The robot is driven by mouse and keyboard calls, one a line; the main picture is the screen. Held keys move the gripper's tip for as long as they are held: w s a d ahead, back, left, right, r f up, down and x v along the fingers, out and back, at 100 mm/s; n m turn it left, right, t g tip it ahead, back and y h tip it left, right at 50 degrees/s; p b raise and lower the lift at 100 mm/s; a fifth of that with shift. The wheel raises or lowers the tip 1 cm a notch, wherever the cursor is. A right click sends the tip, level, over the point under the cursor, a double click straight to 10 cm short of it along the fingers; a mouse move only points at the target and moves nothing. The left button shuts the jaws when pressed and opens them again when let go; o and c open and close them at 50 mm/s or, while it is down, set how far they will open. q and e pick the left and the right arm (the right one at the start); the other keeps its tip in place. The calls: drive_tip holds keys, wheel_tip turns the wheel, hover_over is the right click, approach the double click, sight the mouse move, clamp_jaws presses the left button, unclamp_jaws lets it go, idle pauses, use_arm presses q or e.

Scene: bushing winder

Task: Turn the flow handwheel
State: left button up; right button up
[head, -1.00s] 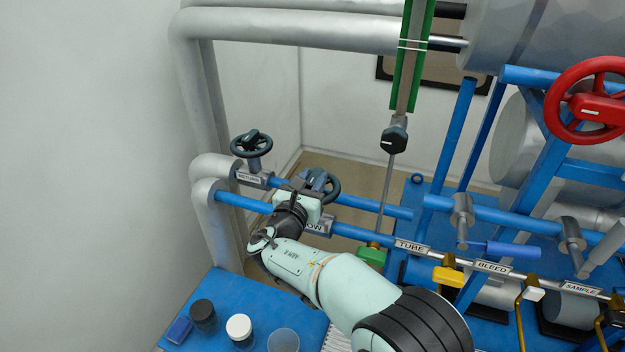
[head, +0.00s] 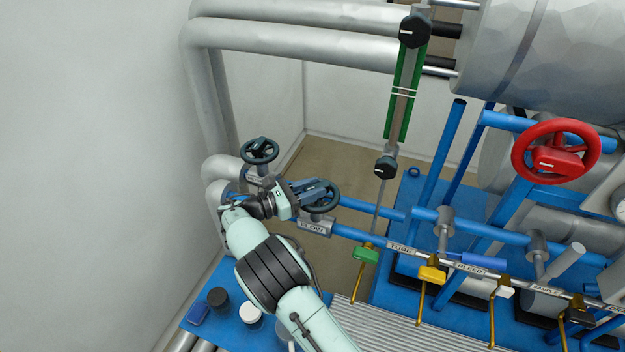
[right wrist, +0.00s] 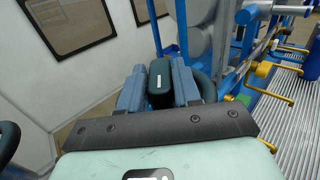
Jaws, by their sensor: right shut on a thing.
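The flow handwheel (head: 328,204) is a dark teal wheel above the blue pipe, by the FLOW label (head: 314,227). In the right wrist view the two blue fingers (right wrist: 158,85) sit either side of a dark block with a white mark (right wrist: 159,82), and part of the wheel rim (right wrist: 204,86) shows to the right. The gripper body hides part of the wheel. My left gripper is not in view.
A second dark handwheel (head: 259,151) stands just behind and left, close to my gripper. A large red handwheel (head: 556,151) is at the right. Green (head: 366,255) and yellow (head: 432,274) valve levers line the front pipe. Jars (head: 250,312) stand on a blue surface below.

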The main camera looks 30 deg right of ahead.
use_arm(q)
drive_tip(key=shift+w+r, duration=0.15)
use_arm(e)
drive_tip(key=shift+w+r+m+g, duration=0.1)
drive_tip(key=shift+w+m+g, duration=0.05)
drive_tip(key=shift+m+g, duration=1.1)
drive_tip(key=shift+g, duration=0.25)
drive_tip(key=o, duration=1)
drive_tip(key=shift+c, duration=0.2)
